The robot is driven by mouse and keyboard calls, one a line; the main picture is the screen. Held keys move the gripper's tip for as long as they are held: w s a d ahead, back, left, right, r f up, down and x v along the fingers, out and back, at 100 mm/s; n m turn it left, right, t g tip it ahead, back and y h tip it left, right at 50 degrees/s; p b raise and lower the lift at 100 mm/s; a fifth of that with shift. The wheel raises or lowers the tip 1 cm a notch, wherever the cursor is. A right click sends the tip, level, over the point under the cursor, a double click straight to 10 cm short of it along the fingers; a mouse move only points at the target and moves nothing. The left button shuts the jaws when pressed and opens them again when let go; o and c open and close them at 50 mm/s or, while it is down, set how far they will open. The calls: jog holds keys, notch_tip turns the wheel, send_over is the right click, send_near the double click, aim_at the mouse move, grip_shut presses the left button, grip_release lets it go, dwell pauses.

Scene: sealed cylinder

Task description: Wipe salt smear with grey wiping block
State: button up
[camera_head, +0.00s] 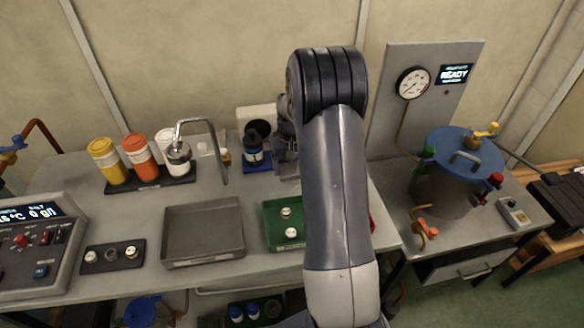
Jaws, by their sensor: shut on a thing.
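My arm rises through the middle of the view and bends over the back of the grey bench. My gripper (287,160) shows only in part, low at the back of the bench, left of my forearm. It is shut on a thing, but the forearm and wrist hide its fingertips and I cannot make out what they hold. I cannot pick out the grey wiping block. No salt smear is clear on the visible bench top; the area behind my forearm is hidden.
A dark blue bottle (254,152) stands close left of my gripper. A tap (182,140) and several capped bottles stand further left. A grey tray (203,230) and a green tray (275,226) lie in front. A blue-lidded vessel (450,175) stands right.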

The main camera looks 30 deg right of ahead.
jog(key=shift+r, duration=0.4)
jog(key=shift+r+p, duration=1)
jog(key=shift+r, duration=0.4)
jog(key=shift+a, duration=0.1)
